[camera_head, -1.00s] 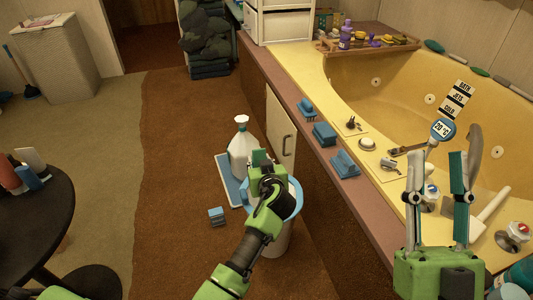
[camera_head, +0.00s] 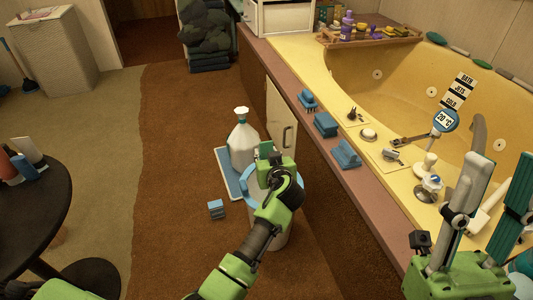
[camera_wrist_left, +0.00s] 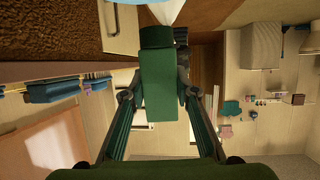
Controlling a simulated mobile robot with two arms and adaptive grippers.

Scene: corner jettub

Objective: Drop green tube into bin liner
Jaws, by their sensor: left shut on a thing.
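The green tube (camera_wrist_left: 158,85) is held between the fingers of my left gripper (camera_wrist_left: 158,95) in the left wrist view, where it looks like a dark green block. In the head view a green end (camera_head: 265,150) shows at the tip of my left gripper (camera_head: 272,165). That gripper is over the bin with the pale blue liner rim (camera_head: 319,190), and my arm hides much of the opening. I cannot tell how high the tube is above the rim. My right gripper (camera_head: 502,165) is open and empty, fingers up, beside the tub at the lower right.
A blue block (camera_head: 216,209) lies on the brown carpet. The tub cabinet (camera_head: 281,125) is close on the right. A dark round table (camera_head: 40,215) is at the left.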

